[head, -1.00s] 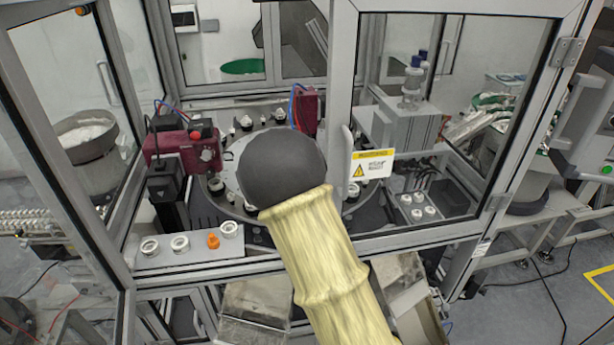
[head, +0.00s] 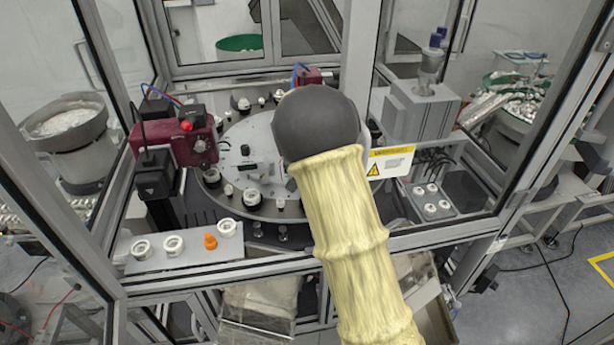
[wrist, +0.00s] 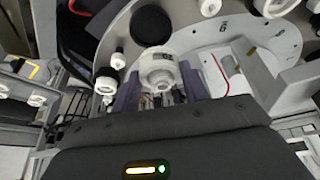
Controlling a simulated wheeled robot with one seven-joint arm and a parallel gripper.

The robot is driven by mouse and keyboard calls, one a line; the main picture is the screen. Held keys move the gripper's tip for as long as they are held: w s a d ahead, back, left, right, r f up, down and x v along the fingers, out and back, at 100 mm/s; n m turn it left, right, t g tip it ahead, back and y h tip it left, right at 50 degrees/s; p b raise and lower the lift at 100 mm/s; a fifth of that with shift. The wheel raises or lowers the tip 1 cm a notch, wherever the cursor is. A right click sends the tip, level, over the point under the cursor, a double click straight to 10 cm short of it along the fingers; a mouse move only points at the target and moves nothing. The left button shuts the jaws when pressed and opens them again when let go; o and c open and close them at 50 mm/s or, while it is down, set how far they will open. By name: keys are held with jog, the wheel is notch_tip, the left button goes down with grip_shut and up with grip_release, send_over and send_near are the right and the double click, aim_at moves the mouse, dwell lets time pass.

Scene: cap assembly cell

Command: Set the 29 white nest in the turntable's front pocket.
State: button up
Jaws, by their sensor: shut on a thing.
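My gripper (wrist: 158,92) is shut on a white nest (wrist: 158,66) in the wrist view, with one finger on each side of it. A dark mark shows on the nest's face, too small to read surely. The turntable (wrist: 205,32) lies just beyond the nest. A round black spot (wrist: 150,24) shows at its near edge; I cannot tell whether it is an empty pocket or a dark part. In the head view the turntable (head: 232,160) is partly covered by my arm, and my gripper and the held nest are hidden behind it.
A front ledge (head: 150,265) carries several white rings and an orange piece (head: 210,241). A maroon box (head: 185,143) stands left of the turntable. A tray (head: 448,212) with several white parts stands right. Cell frame posts and a door with a warning sign (head: 391,160) flank my arm.

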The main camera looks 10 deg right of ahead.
jog(key=shift+s+d, duration=0.3)
jog(key=shift+s, duration=0.05)
jog(key=shift+d+f, duration=0.1)
jog(key=shift+f, duration=0.05)
jog(key=shift+w+f+b, duration=0.1)
jog(key=shift+f+b, duration=1)
jog(key=shift+f, duration=0.15)
jog(key=shift+a+f+b, duration=0.2)
jog(key=shift+f+b, duration=0.45)
jog(key=shift+f, duration=0.75)
jog(key=shift+f+b, duration=0.5)
jog(key=shift+b, duration=0.15)
jog(key=o, duration=1.1)
jog(key=shift+c, duration=0.2)
